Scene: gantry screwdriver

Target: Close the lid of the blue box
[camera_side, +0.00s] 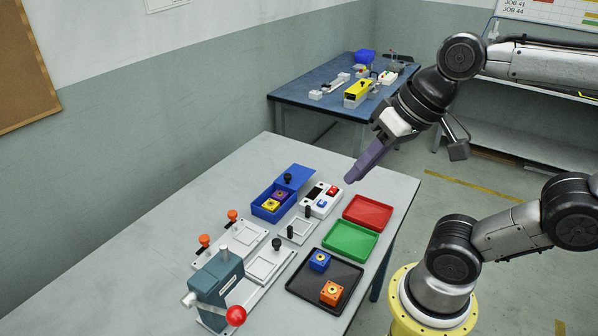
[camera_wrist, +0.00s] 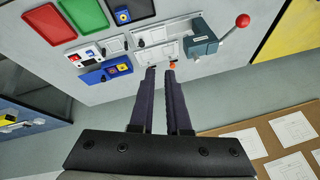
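The blue box (camera_side: 262,212) stands on the grey table with its top partly open. Yellow and purple blocks (camera_side: 275,200) show inside. Its blue lid (camera_side: 297,172), with a black knob (camera_side: 287,178), sits toward the box's far right end, leaving the near part uncovered. The box (camera_wrist: 128,73) also shows in the wrist view, left of my fingertips. My gripper (camera_side: 349,179) is in the air above the table, to the right of the box and apart from it. In the wrist view its two purple fingers (camera_wrist: 160,69) have a gap between them and hold nothing.
A white switch box (camera_side: 322,199) stands right of the blue box. Red (camera_side: 368,212) and green (camera_side: 350,241) trays and a black tray (camera_side: 318,271) with two blocks lie nearer the right edge. A teal press (camera_side: 216,281) with a red-knobbed lever stands at the front left.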

